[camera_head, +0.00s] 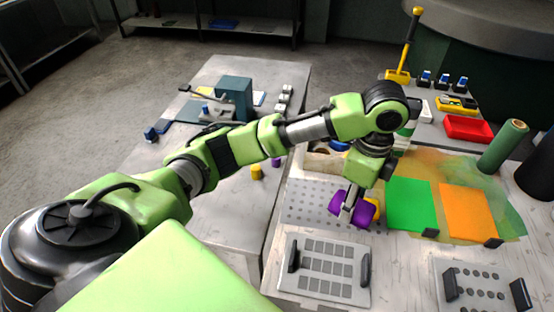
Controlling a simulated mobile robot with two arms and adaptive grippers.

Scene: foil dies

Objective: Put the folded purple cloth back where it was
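The folded purple cloth (363,214) is at the end of my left arm, above or at the perforated grey plate (305,205). My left gripper (349,208) points down with a finger across the front of the cloth, and purple shows on both sides of it. It looks shut on the cloth; the far finger is hidden. I cannot tell whether the cloth touches the plate. My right gripper is not in view.
Green (410,203) and orange (467,211) sheets lie to the right, beside a green roll (504,144). Trays with black handles (325,269) (483,289) stand in front. A red bin (467,129) and a yellow-handled press (399,76) are behind.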

